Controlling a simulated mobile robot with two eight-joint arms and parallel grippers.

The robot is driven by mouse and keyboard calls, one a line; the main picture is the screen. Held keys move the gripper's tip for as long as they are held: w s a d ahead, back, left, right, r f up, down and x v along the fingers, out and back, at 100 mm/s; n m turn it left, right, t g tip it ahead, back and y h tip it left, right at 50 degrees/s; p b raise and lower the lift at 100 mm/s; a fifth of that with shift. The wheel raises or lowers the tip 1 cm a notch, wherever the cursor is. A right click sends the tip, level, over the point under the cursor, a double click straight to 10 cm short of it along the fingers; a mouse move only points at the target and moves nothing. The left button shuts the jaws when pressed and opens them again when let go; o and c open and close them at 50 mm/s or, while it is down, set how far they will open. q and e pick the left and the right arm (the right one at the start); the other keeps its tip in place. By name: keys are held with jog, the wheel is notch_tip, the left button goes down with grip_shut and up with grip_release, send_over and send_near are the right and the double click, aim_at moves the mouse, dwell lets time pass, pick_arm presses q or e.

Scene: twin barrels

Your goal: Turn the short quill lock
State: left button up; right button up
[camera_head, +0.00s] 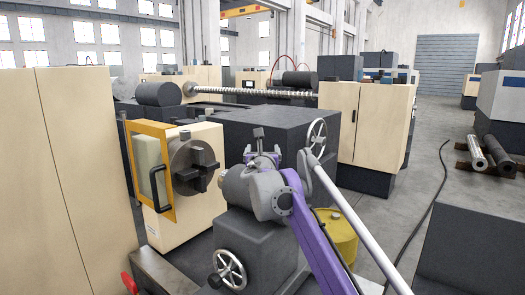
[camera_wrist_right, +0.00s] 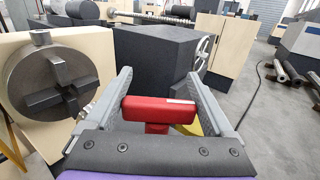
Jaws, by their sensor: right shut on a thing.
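The short quill lock (camera_wrist_right: 158,110) is a red T-shaped handle in the right wrist view. Its crossbar lies between the two fingers of my right gripper (camera_wrist_right: 158,88), which is shut on it. In the head view my right gripper (camera_head: 262,158) is at the top of the grey tailstock (camera_head: 258,240), at the end of the purple arm. The red handle between its fingers cannot be made out there. My left gripper is in neither view.
A chuck (camera_head: 193,165) with dark jaws stands left of the tailstock, beside a yellow-framed guard (camera_head: 150,172). A spoked handwheel (camera_head: 229,269) is at the tailstock's front. Another red handle (camera_head: 129,283) is at lower left. A yellow drum (camera_head: 342,235) stands to the right.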

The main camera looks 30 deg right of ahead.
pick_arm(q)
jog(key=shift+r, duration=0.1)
pick_arm(e)
jog(key=shift+h, duration=0.3)
jog(key=shift+s+d+r+m+g+h+p, duration=0.1)
jog(key=shift+d+r+m+g+h+p, duration=0.05)
jog(key=shift+m+g+h+p, duration=0.8)
jog(key=m+g+h+p, duration=0.2)
jog(key=g, duration=0.1)
jog(key=m+g+h+p, duration=0.1)
jog(key=m+h, duration=0.1)
jog(key=shift+s+d+r+g, duration=0.15)
jog(key=shift+s+d+g, duration=0.1)
jog(key=shift+s+d, duration=0.1)
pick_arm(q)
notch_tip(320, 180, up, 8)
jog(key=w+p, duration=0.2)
pick_arm(e)
jog(key=shift+s+d+m+g+h, duration=0.15)
jog(key=shift+m+g+h, duration=0.1)
jog(key=shift+m+g, duration=0.25)
jog(key=shift+s+a+m+g+h, duration=0.15)
jog(key=shift+m+g+h, duration=0.1)
jog(key=shift+g, duration=0.35)
jog(key=shift+d+f, duration=0.15)
jog(key=shift+f, duration=0.05)
jog(key=o, duration=1.1)
